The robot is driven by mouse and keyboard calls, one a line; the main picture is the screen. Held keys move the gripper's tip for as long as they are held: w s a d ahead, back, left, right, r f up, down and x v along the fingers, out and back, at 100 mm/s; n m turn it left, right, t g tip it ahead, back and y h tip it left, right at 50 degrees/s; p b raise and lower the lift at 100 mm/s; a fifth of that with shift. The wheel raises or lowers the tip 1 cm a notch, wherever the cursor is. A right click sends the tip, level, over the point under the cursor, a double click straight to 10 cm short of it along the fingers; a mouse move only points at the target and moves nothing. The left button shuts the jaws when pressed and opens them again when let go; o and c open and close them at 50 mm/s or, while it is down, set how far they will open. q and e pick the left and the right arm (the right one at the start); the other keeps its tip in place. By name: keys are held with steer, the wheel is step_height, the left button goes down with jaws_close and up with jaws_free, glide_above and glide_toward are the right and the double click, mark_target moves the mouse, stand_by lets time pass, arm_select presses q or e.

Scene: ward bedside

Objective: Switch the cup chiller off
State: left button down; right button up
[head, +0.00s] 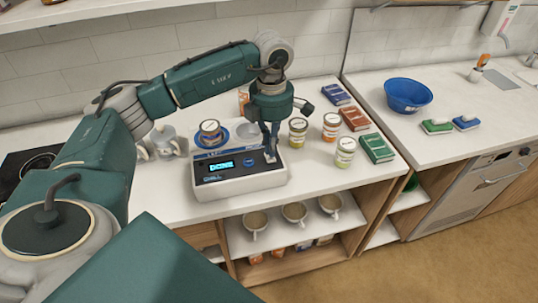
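The cup chiller (240,184) is a white box with a dark front panel and a blue-edged top, standing on the white counter. Its display (221,165) is lit blue with text that may read "DONE". A labelled can (210,131) sits in the left round place on its top; the right round place (249,132) looks empty. My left gripper (270,152) points down at the right part of the chiller's top, by a small light patch that may be the switch. Its fingers look closed together with nothing between them. I cannot tell whether they touch the chiller. My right gripper is out of view.
Several labelled jars (345,152) and boxes (376,148) stand right of the chiller. Glass mugs (166,140) stand to its left. Cups (294,211) sit on the shelf below. A blue bowl (408,95) and sponges (436,126) are on the right counter.

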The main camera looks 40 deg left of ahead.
mark_target(271, 159)
arm_select(q)
steer(key=shift+f+b, duration=0.95)
steer(key=shift+f, duration=0.25)
stand_by(0.6)
steer(key=shift+r+p, duration=2.25)
steer(key=shift+r, duration=1.3)
